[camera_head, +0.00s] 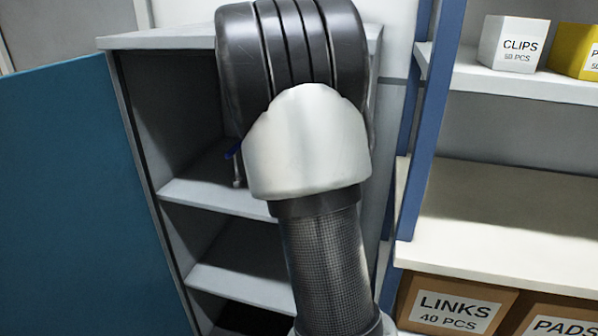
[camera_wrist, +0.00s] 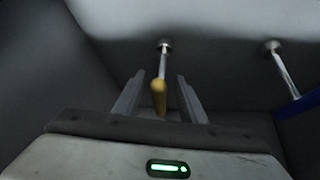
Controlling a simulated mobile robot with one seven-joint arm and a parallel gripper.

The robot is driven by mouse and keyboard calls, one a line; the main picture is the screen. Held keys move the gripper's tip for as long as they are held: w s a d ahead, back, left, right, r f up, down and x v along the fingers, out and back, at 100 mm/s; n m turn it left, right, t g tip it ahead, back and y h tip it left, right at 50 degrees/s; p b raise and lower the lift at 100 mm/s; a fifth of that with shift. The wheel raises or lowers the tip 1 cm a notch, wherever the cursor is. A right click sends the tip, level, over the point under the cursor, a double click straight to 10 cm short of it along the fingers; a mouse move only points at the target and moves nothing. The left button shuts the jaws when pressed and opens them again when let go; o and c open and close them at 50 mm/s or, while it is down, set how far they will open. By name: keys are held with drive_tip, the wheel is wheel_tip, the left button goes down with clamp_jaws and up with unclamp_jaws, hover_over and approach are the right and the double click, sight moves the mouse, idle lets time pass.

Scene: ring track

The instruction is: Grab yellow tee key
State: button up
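The yellow tee key (camera_wrist: 159,98) shows in the wrist view as a yellow handle on a thin metal shaft. The shaft runs to a round fitting on a pale grey cabinet surface. My gripper (camera_wrist: 161,76) is open, with one finger on each side of the key. Gaps show between the key and both fingers. In the head view my arm hides the gripper and the yellow key.
A blue-handled key (camera_wrist: 297,104) is mounted to the right; its handle also shows in the head view (camera_head: 232,152). The grey cabinet's shelf (camera_head: 215,196) is below, and its blue door (camera_head: 70,190) stands open at left. A shelving unit with boxes (camera_head: 455,306) is at right.

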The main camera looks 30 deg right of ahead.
drive_tip(key=shift+c, duration=0.5)
clamp_jaws()
drive_tip(key=shift+r, duration=0.15)
